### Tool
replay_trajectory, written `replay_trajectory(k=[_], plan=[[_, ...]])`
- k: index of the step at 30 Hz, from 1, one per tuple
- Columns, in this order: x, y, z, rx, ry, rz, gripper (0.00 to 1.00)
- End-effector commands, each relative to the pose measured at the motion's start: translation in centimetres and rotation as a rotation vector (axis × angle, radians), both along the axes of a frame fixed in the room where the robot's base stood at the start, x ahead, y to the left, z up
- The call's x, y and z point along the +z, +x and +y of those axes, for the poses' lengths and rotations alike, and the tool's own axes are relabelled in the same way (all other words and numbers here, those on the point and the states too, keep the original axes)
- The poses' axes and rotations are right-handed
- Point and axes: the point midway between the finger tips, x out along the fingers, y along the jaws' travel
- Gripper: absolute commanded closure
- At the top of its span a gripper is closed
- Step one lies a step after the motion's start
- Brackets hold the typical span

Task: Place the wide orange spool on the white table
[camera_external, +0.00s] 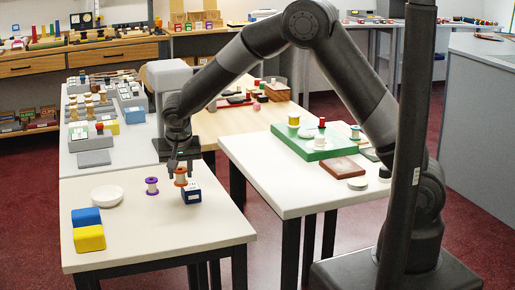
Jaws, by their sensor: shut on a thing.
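My gripper (180,170) points down over the near white table (150,235). It is shut on the orange spool (181,177), whose upper part is partly hidden by the fingers. The spool shows just above and beside a dark blue box with a white face (192,194). I cannot tell whether the spool touches this box. A purple spool (152,186) stands on the table just left of the gripper.
A white bowl (107,195), a blue block (87,217) and a yellow block (89,238) are on the left of the table. Its front and right are clear. Another white-topped table (290,190) with a green board (315,145) stands to the right.

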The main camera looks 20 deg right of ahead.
Motion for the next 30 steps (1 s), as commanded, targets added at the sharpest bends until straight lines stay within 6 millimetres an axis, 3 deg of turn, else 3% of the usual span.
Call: replay_trajectory(k=[3,7,20,23,30], plan=[[1.7,0.5,-2.7,-0.003,0.002,-0.001,0.90],[2.9,0.9,-4.8,-0.003,0.001,0.000,0.90],[4.1,2.2,-8.3,-0.009,0.000,0.003,0.90],[4.0,3.4,-10.8,-0.022,0.002,0.008,0.90],[3.8,7.0,-20.1,-0.061,0.006,0.017,0.90]])
